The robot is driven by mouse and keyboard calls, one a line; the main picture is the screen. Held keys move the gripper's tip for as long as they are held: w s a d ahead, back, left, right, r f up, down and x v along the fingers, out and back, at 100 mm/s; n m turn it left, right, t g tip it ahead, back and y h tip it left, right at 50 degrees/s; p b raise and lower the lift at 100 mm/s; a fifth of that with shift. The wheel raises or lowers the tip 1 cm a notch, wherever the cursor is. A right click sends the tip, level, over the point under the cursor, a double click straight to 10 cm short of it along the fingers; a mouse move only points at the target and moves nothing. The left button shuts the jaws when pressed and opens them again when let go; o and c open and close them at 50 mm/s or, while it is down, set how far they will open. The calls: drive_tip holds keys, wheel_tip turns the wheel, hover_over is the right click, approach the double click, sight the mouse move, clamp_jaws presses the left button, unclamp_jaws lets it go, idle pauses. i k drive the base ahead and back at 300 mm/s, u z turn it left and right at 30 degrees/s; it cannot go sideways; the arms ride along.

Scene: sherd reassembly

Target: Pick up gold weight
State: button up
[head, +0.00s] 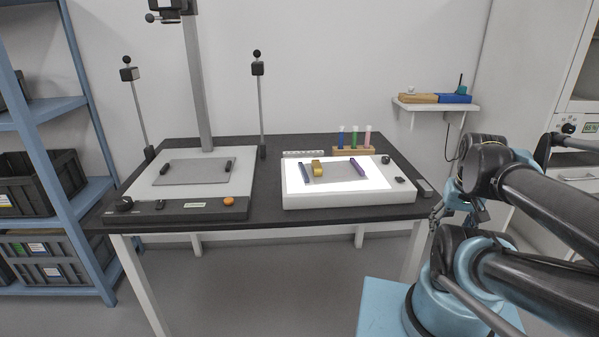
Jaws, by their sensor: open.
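The gold weight (318,168) is a small gold-yellow block. It lies on the lit white panel of the light box (347,200), on the right half of the black table. My gripper (437,217) is at the table's right edge, right of the light box and well apart from the weight. It is partly hidden by my arm and shows small; it looks empty.
A copy stand with a grey plate (195,172) and tall column (198,80) fills the table's left half. A rack (353,150) with blue, green and pink tubes stands behind the light box. Dark knobs (385,160) sit at the box's right. A wall shelf (435,106) hangs behind.

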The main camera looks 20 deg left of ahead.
sight(317, 168)
drive_tip(key=u, duration=1.15)
drive_tip(key=k, duration=0.5)
drive_tip(key=z, duration=1.4)
drive_tip(key=i, duration=0.35)
drive_tip(key=u, duration=1.05)
